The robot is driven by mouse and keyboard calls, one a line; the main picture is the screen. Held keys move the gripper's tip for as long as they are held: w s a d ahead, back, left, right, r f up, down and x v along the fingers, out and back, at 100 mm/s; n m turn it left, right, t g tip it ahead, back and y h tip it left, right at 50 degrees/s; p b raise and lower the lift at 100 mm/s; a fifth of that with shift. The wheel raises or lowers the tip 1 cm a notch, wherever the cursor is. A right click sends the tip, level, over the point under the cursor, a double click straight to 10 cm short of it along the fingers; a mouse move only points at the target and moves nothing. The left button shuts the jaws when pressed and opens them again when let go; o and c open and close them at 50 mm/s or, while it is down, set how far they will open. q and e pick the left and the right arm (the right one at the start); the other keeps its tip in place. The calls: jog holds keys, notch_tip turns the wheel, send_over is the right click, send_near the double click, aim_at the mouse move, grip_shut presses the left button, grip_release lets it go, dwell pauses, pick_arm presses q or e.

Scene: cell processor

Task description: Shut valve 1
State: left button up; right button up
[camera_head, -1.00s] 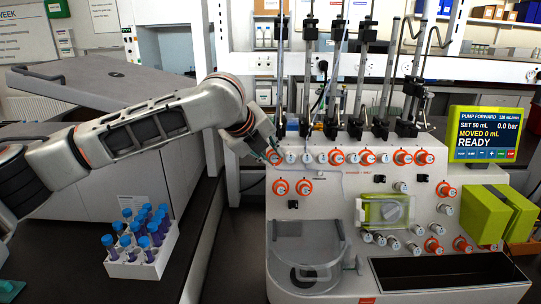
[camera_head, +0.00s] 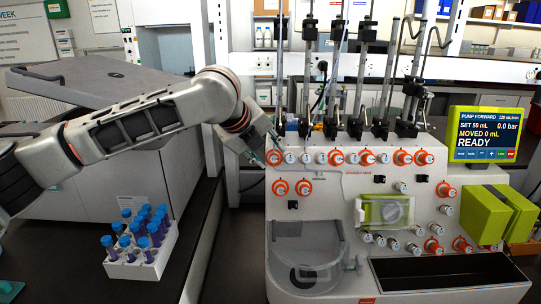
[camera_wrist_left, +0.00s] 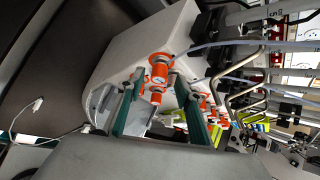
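The white cell processor (camera_head: 305,222) has a top row of valve knobs with orange or white collars. The leftmost knob of that row, which I take for valve 1 (camera_head: 274,158), has an orange collar. My left gripper (camera_head: 262,155) is just left of this knob. In the left wrist view my left gripper (camera_wrist_left: 159,78) has its two green fingers spread apart. An orange-and-white knob (camera_wrist_left: 159,68) shows between the fingertips, and another orange knob lies below it. I cannot tell whether the fingers touch a knob. My right gripper is not in view.
A white rack (camera_head: 140,268) of blue-capped tubes stands on the dark bench at left. A grey lidded box (camera_head: 105,85) is behind my left arm. Metal rods with black clamps rise above the processor. A pump screen (camera_head: 484,134) reads READY.

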pick_arm(q)
jog(key=v, duration=1)
jog(key=shift+s+a+r, duration=0.1)
